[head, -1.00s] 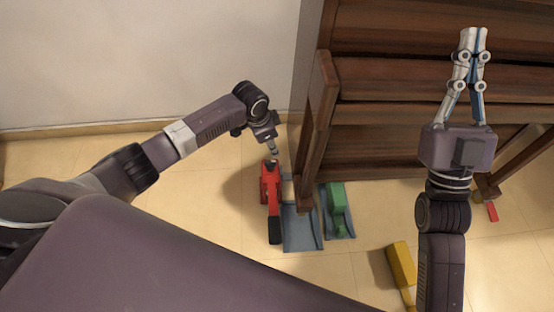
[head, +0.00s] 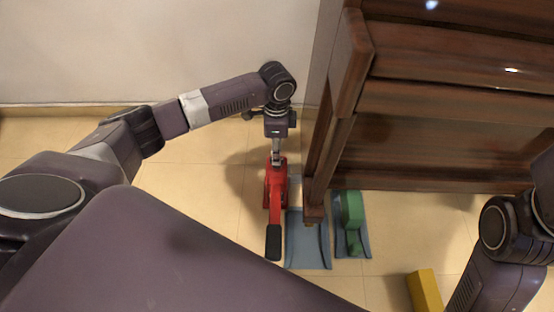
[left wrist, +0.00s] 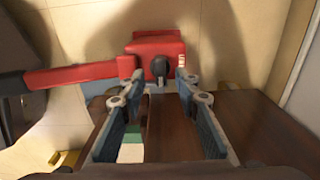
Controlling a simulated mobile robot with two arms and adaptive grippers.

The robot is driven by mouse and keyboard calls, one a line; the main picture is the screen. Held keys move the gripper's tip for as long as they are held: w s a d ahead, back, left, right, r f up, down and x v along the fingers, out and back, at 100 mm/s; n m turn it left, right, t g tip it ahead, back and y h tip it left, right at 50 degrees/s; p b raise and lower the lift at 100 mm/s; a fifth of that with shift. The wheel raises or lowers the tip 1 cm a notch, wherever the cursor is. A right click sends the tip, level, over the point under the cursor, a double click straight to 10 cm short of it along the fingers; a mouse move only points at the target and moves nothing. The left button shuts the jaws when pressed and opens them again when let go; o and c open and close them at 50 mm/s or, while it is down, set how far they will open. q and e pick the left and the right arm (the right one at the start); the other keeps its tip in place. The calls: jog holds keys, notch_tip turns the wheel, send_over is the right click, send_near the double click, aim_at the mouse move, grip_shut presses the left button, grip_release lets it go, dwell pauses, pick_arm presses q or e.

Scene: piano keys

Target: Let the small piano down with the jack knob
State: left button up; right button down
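The small brown wooden piano (head: 440,100) fills the upper right of the head view. One of its legs stands at or above a blue-grey plate; I cannot tell whether they touch. The red jack (head: 275,195), with a long black-ended lever, is on the floor left of that leg. My left gripper (head: 276,160) points down at the jack's rear end. In the left wrist view its fingers are apart, with the jack's black knob (left wrist: 159,67) between or just beyond the tips; contact is unclear. The red jack body (left wrist: 155,45) lies behind the knob. My right gripper is out of view.
The blue-grey plate (head: 308,250) lies right of the jack. A green block-like object (head: 351,212) sits on another plate beside it. A yellow block (head: 425,292) is at the lower right. A pale wall (head: 150,50) stands behind; tiled floor at left is clear.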

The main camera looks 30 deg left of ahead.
aim_at(283, 176)
pick_arm(q)
jog(key=shift+f+b, duration=0.6)
jog(key=shift+f, duration=0.8)
grip_shut()
